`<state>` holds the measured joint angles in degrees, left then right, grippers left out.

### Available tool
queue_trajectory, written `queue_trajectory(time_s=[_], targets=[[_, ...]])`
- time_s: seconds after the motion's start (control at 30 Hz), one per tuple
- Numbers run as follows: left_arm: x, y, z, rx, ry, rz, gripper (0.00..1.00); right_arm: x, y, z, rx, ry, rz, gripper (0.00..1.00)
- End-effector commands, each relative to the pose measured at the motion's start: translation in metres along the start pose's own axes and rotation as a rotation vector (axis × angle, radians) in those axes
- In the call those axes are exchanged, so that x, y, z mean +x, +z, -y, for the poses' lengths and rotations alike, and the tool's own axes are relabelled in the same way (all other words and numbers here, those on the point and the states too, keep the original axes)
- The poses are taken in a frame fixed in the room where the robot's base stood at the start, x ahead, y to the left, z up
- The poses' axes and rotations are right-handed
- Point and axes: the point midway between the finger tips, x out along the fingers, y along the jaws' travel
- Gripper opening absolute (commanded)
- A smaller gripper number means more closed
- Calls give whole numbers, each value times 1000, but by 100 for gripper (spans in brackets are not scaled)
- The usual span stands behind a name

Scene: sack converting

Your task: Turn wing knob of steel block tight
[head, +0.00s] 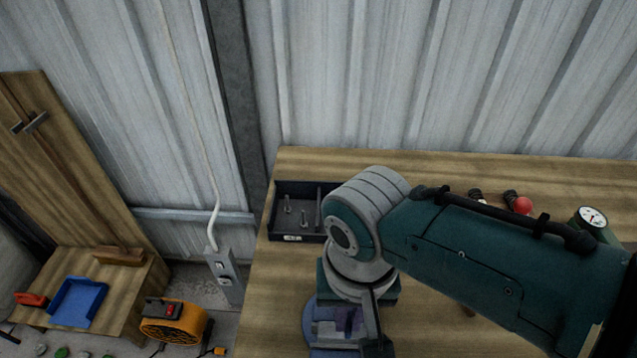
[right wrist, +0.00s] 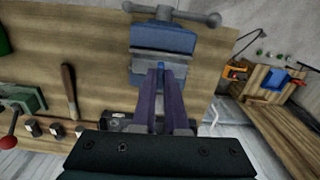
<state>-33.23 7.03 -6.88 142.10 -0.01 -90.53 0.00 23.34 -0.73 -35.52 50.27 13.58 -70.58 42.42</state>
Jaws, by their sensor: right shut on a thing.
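My right gripper (right wrist: 160,68) reaches down over the blue vise (right wrist: 165,40) on the wooden bench. Its two purple fingers are close together, shut on a small part at the vise that I take to be the wing knob; the fingers mostly hide it. The steel block cannot be made out clearly. In the head view the same vise (head: 320,335) shows at the bottom, partly covered by my right arm, and the fingertips are hard to see there. My left gripper is not in view.
A dark tray (head: 272,226) with bolts stands behind the vise on the bench (head: 262,290). A dial gauge (head: 593,217) and a red knob (head: 523,206) are at the right. A wooden handle (right wrist: 69,88) lies beside the vise. A corrugated wall stands behind.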

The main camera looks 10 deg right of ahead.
Motion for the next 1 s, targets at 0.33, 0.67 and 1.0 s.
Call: queue_trajectory(time_s=[0.33,0.67,1.0], targets=[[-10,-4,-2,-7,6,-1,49,-1,0,1,311,-3,1,0],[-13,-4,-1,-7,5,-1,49,-1,-1,0,507,-2,-2,0],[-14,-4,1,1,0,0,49,-1,-1,0,580,-1,-3,0]])
